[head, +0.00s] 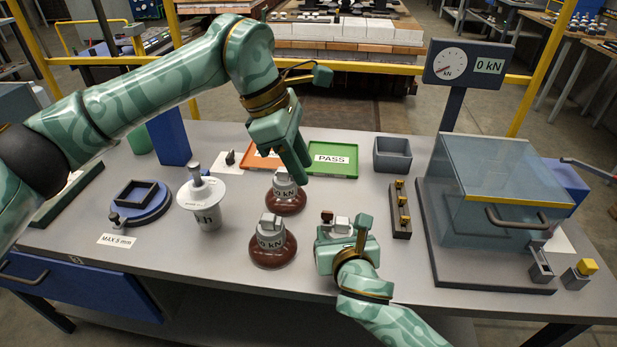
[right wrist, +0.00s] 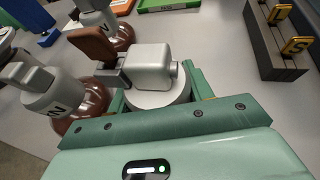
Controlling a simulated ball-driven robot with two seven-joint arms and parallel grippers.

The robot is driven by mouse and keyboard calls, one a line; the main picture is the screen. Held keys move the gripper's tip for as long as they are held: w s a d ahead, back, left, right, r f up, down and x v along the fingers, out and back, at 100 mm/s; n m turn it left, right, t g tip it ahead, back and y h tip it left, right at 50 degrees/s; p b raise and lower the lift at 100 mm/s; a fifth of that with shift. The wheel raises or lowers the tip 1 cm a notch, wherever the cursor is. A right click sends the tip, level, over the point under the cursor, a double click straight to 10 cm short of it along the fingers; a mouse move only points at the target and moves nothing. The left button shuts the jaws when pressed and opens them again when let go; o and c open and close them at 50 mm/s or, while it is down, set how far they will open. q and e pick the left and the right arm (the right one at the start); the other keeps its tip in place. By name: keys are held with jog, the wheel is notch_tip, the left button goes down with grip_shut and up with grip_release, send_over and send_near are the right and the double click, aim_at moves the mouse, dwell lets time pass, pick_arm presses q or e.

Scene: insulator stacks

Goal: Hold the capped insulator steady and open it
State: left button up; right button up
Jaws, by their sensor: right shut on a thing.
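My right gripper (head: 342,232) is shut around a pale round piece with a silver block on top, seemingly the capped insulator (right wrist: 158,92). A brown piece (right wrist: 92,44) sticks out beside the block; the held thing's lower part is hidden by the gripper. Two brown insulators with grey kN-marked tops stand upright to the left: a rear one (head: 287,197) and a front one (head: 271,250). My left gripper (head: 297,165) points down, its fingertips by the rear insulator's top in the head view. Its finger gap and any contact are unclear.
A green PASS tray (head: 347,170) and an orange tray (head: 262,151) lie behind. A white lidded vessel (head: 207,215) and a blue round gauge (head: 140,212) stand left. A dark slotted block (head: 400,222) and a clear-covered tester (head: 500,185) stand right.

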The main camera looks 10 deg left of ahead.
jog(key=shift+f, duration=0.1)
jog(key=o, duration=1.5)
jog(key=shift+c, duration=0.2)
